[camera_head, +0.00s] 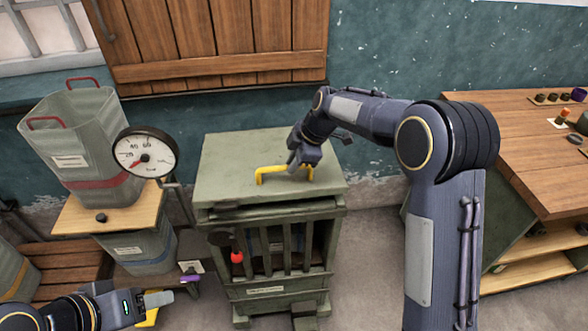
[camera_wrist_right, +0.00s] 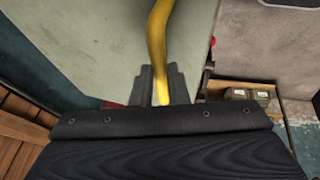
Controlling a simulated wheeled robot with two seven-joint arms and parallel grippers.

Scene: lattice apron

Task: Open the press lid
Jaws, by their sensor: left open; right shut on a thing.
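The press (camera_head: 270,230) is a grey-green slatted cabinet in the middle of the head view. Its flat lid (camera_head: 235,153) lies on top and looks closed. A yellow handle (camera_head: 270,170) stands on the lid. My right gripper (camera_head: 297,168) reaches down over the lid and is shut on the handle near its right end. In the right wrist view the yellow handle (camera_wrist_right: 158,40) runs down between the fingers, partly hidden by the gripper body. My left gripper (camera_head: 155,303) is open and empty at the lower left, apart from the press.
A dial gauge (camera_head: 145,155) stands left of the press. A wooden workbench (camera_head: 520,150) with small items is at the right. A wooden shutter (camera_head: 210,45) hangs behind the press.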

